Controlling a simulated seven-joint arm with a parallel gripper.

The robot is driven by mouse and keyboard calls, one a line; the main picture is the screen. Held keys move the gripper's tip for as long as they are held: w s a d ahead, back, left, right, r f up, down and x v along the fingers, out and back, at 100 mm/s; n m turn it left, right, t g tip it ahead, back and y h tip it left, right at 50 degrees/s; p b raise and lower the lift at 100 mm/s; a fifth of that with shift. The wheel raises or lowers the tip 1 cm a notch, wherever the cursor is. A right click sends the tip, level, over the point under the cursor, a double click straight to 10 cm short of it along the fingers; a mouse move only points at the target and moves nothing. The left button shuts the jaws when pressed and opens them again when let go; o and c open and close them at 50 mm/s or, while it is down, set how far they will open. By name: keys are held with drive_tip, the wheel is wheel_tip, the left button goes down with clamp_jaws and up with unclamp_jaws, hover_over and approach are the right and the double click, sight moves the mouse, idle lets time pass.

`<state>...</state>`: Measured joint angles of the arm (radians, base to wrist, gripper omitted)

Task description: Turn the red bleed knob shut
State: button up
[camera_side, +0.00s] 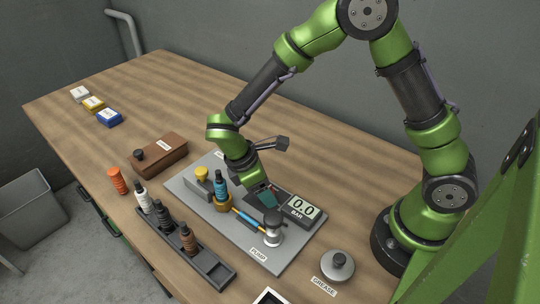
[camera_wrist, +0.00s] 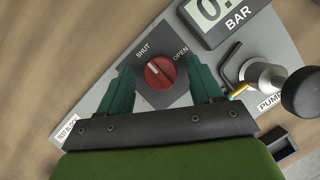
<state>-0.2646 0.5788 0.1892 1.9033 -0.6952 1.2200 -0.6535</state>
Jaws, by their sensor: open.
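In the wrist view, the red bleed knob (camera_wrist: 160,73) sits on a dark square block between the labels SHUT, at its upper left, and OPEN, at its upper right. A white mark on the knob points up and left, toward the SHUT side. My gripper (camera_wrist: 161,82) is open, with one teal finger on each side of the knob and gaps between them. In the side view, my gripper (camera_side: 262,192) is low over the grey plate (camera_side: 270,256), beside the gauge (camera_side: 303,206), which reads 0.0 BAR. The knob is hidden there.
The pump (camera_side: 273,228) stands close by my gripper. A rack of bottles (camera_side: 207,262) lies in front, a brown box (camera_side: 160,157) is left, and a grease tin (camera_side: 337,266) is right.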

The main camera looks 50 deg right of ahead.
drive_tip(key=shift+r, duration=0.1)
drive_tip(key=v, duration=1.6)
drive_tip(key=shift+a+r, duration=0.15)
drive_tip(key=shift+r, duration=0.15)
drive_tip(key=s+d+r+m+t+y, duration=0.5)
drive_tip(key=s+d+m+t, duration=0.4)
drive_tip(key=s+d+m, duration=0.3)
drive_tip(key=r+m, duration=0.1)
drive_tip(key=m, duration=0.2)
drive_tip(key=shift+s+r+t+y, duration=0.3)
drive_tip(key=shift+r+y, duration=0.1)
